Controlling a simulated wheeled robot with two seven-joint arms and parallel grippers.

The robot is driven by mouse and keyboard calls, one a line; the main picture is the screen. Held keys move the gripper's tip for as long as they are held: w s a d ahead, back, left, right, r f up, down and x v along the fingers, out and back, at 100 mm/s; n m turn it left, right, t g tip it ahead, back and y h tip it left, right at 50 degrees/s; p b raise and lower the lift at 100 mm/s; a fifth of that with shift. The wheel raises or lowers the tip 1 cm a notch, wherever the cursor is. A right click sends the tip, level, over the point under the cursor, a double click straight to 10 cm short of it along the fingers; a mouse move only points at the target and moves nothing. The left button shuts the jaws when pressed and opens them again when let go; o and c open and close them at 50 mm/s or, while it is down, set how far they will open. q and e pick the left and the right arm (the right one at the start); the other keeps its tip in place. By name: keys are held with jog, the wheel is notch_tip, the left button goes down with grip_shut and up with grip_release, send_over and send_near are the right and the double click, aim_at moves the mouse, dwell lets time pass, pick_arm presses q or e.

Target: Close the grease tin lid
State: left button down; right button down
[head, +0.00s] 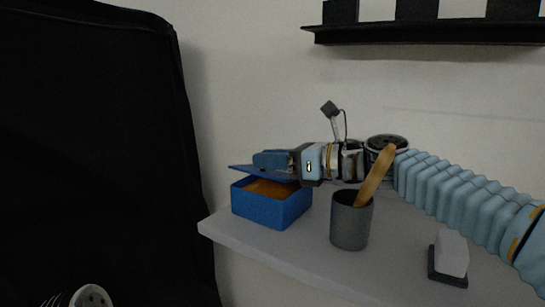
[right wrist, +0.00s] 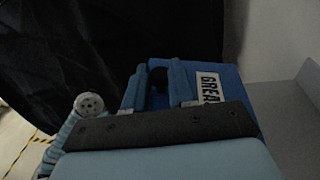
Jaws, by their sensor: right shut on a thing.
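The blue grease tin (head: 262,206) stands near the left end of the shelf, with brown grease visible inside. Its blue lid (head: 242,169) is tilted above the box, leaving a gap at the front. The lid also shows in the right wrist view (right wrist: 228,72) with a white label reading "GREA". My right gripper (head: 272,160) reaches in from the right over the tin. In the right wrist view its two fingers are around a dark knob (right wrist: 158,76) on the lid, shut on it. The lid's back edge is hidden by my gripper. My left gripper is not in view.
A dark grey cup (head: 350,222) with a wooden-handled tool (head: 376,176) stands right of the tin, below my right arm. A white block on a dark base (head: 450,255) is farther right. A black wall shelf (head: 430,34) hangs above. A black covered cart (head: 90,140) fills the left.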

jog(key=shift+d, duration=0.1)
jog(key=c, duration=1)
grip_release()
jog(key=shift+o, duration=0.2)
jog(key=r, duration=0.1)
jog(key=r+p, duration=0.1)
jog(key=r, duration=0.2)
jog(key=shift+s+r+p, duration=0.2)
jog(key=shift+s+p, duration=0.15)
jog(key=shift+s, duration=0.05)
jog(key=s+r, duration=0.8)
jog(key=s, duration=0.5)
jog(key=shift+a+r, duration=0.3)
jog(key=shift+s, duration=0.1)
